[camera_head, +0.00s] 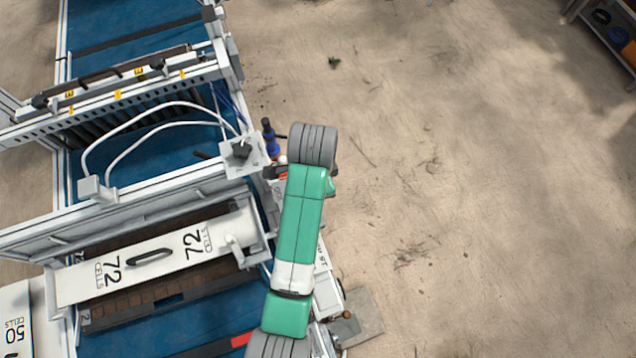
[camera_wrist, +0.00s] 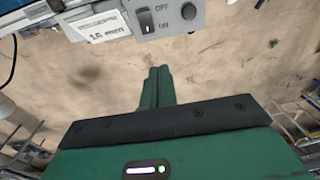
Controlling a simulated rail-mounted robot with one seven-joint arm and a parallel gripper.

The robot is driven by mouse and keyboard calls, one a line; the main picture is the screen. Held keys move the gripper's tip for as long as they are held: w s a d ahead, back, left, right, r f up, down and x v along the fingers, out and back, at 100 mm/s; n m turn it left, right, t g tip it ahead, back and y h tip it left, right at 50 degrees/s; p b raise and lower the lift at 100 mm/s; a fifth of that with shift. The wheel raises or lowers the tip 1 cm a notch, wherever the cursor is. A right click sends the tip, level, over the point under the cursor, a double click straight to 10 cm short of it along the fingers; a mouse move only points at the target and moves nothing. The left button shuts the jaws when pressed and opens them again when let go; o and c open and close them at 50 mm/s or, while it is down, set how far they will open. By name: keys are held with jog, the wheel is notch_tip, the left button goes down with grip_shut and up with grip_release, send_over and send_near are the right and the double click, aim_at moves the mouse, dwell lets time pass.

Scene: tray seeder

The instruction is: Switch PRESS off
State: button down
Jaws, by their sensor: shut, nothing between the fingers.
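In the wrist view a grey control panel (camera_wrist: 172,27) shows at the top edge. No PRESS label is readable, and I cannot tell which way the rocker is set. My gripper (camera_wrist: 160,72) is shut and empty, its green fingers together below the panel in the picture, apart from the switch. In the head view my arm covers this area and the gripper cannot be made out.
A white label card (camera_wrist: 100,25) reading 15 mm is left of the panel. The seeder line with its blue belt (camera_head: 190,323) and a white 72 CELLS plate (camera_head: 150,258) fills the left of the head view. Bare floor (camera_head: 480,180) lies free on the right.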

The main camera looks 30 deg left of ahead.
jog(key=shift+s+f+g, duration=0.4)
jog(key=shift+s+f, duration=0.2)
jog(key=shift+f, duration=0.1)
notch_tip(320, 180, down, 14)
